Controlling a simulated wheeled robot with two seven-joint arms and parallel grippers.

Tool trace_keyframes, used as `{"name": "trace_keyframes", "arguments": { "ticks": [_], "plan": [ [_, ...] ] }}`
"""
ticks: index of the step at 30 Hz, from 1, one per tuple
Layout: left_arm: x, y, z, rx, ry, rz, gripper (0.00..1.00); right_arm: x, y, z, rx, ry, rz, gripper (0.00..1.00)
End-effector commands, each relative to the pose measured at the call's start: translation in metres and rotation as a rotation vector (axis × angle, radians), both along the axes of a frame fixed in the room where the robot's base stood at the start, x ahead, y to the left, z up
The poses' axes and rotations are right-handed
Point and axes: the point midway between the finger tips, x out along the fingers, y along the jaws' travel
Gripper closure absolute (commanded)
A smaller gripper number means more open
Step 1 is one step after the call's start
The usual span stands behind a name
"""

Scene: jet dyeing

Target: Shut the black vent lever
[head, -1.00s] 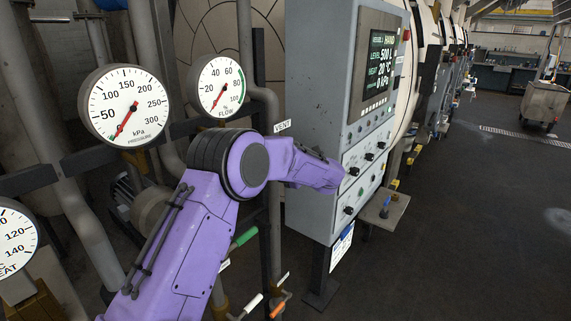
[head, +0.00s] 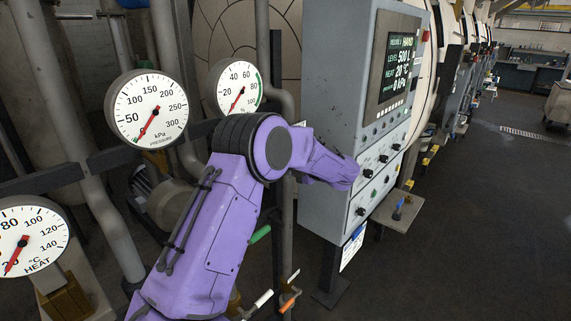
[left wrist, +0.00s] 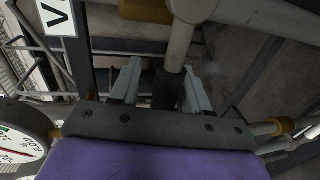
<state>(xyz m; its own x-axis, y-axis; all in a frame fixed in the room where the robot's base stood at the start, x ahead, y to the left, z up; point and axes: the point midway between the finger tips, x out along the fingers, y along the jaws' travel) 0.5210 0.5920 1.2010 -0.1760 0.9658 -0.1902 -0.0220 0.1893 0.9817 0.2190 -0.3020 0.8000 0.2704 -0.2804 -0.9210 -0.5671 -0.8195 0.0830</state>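The black vent lever (left wrist: 166,88) shows in the left wrist view as a dark grip at the end of a grey pipe-like part. My left gripper (left wrist: 160,88) has its two pale fingers apart, one on either side of the lever, with visible gaps. I cannot tell how deep the lever sits between them. A white label with a "V" (left wrist: 56,14) is at the upper left there. In the head view my purple left arm hides the lever and the left gripper. My right gripper is in neither view.
A grey control cabinet (head: 337,110) stands right of my arm. Pressure (head: 148,108), flow (head: 238,88) and heat (head: 30,240) gauges are at the left. Green (head: 261,233), white (head: 263,298) and orange (head: 288,303) handles sit below. The floor (head: 480,220) at the right is clear.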

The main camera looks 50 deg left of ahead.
Motion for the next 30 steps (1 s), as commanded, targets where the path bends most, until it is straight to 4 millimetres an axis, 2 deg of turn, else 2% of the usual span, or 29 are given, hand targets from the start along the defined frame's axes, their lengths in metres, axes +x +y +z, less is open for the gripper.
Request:
{"name": "trace_keyframes", "arguments": {
  "ticks": [10, 14, 21, 25, 30],
  "plan": [
    [0.0, -0.006, -0.003, -0.004, 0.001, 0.002, 0.5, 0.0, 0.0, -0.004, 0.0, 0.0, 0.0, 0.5],
    [0.005, -0.029, -0.001, -0.001, -0.001, -0.001, 0.5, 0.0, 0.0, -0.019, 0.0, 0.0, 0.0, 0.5],
    [0.015, -0.083, 0.01, -0.001, -0.001, 0.0, 0.5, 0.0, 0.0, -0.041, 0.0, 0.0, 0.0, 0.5],
    [0.018, -0.098, 0.016, -0.001, -0.001, 0.001, 0.5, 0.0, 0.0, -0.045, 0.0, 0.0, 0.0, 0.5],
    [0.019, -0.102, 0.019, -0.003, 0.001, 0.002, 0.5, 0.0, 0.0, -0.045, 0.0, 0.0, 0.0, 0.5]
  ]
}}
